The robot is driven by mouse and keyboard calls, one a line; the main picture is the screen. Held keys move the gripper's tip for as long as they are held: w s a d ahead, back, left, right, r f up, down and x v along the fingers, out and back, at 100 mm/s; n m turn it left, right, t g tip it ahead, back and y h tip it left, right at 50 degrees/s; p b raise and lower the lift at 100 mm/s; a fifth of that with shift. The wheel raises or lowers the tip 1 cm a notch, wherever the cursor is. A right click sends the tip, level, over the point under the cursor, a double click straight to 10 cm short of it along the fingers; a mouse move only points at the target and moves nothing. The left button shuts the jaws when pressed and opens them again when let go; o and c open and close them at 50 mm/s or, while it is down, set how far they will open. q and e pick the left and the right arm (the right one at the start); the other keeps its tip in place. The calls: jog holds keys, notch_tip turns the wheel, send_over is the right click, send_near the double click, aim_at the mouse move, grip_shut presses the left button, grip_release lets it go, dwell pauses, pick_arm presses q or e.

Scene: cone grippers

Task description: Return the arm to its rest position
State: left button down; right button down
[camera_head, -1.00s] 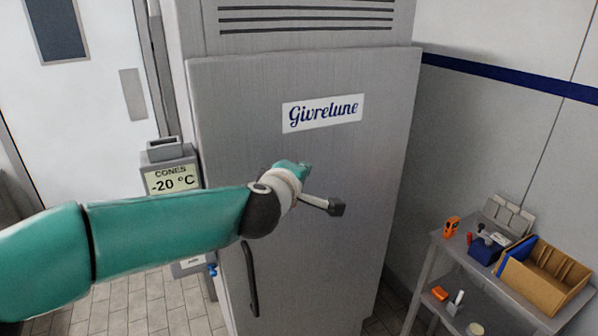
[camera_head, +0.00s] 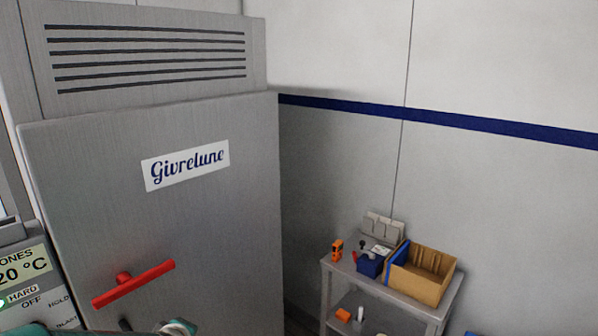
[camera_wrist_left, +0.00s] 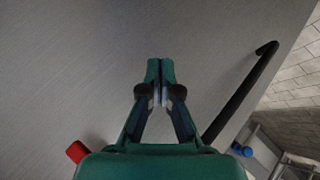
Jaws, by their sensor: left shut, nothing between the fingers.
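My left gripper (camera_wrist_left: 160,80) is shut and empty in the left wrist view. Its fingertips meet in front of the grey metal door, with no object between them. My right arm and gripper are in neither view.
The grey freezer (camera_head: 215,240) has a closed-looking door with a red lever (camera_head: 133,284); a black handle (camera_wrist_left: 240,95) shows in the wrist view. A control panel (camera_head: 25,270) stands left. A shelf cart (camera_head: 400,304) holds a cardboard box (camera_head: 428,284) and small items.

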pick_arm(q)
jog(key=s+d+f+m+g+h, duration=0.1)
jog(key=s+d+f+m+g, duration=0.15)
jog(key=s+f, duration=0.65)
jog(key=s+d+f+m+g+h, duration=0.1)
jog(key=s+d+f+m+g, duration=0.3)
jog(key=f, duration=1)
jog(key=s+d+f+m+g+h, duration=0.1)
jog(key=s+d+f+m, duration=0.1)
jog(key=s, duration=0.6)
jog(key=s+d+f+m+g+h, duration=0.1)
jog(key=s+d+f+m+h, duration=0.1)
jog(key=s, duration=0.7)
jog(key=shift+s+d+f+m+g+h+b, duration=0.3)
jog(key=shift+d+f+m, duration=0.25)
jog(key=shift+d, duration=0.5)
